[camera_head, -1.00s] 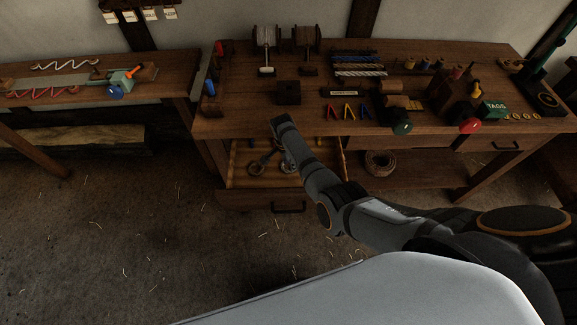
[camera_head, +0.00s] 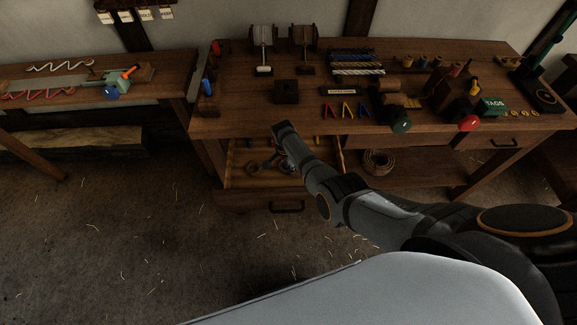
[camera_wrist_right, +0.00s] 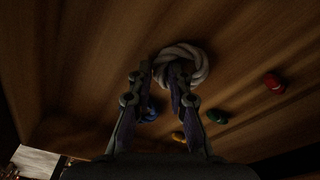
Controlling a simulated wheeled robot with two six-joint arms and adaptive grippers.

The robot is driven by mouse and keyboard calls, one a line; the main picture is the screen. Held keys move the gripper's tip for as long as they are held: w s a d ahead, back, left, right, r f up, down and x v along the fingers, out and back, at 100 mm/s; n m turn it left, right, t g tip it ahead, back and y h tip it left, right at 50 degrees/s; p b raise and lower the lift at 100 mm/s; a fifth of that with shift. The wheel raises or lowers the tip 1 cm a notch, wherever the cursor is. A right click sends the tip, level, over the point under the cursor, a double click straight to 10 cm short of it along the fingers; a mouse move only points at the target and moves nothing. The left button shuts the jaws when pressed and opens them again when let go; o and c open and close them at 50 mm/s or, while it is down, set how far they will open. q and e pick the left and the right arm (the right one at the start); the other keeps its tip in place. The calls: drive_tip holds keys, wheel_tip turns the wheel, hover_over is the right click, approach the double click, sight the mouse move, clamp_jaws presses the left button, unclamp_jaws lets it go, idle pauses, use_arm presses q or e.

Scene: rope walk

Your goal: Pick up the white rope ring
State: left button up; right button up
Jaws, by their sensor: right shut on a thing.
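The white rope ring (camera_wrist_right: 204,62), a thick pale coil, lies in the open drawer. It shows at the upper middle of the right wrist view. My right gripper (camera_wrist_right: 160,76) is shut on its left side: one finger is outside the coil and the other stands in its hole. In the head view my right gripper (camera_head: 272,161) is low in the drawer, small and dark, partly hidden by my arm, so its hold is unclear there. My left gripper is in neither view.
The open drawer (camera_head: 234,183) hangs below the workbench (camera_head: 235,118). A coil of rope (camera_head: 378,163) sits on the lower shelf.

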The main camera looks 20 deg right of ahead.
drive_tip(key=shift+r, duration=0.5)
wheel_tip(320, 180, up, 9)
drive_tip(key=shift+f+p, duration=0.1)
drive_tip(key=shift+p, duration=1.25)
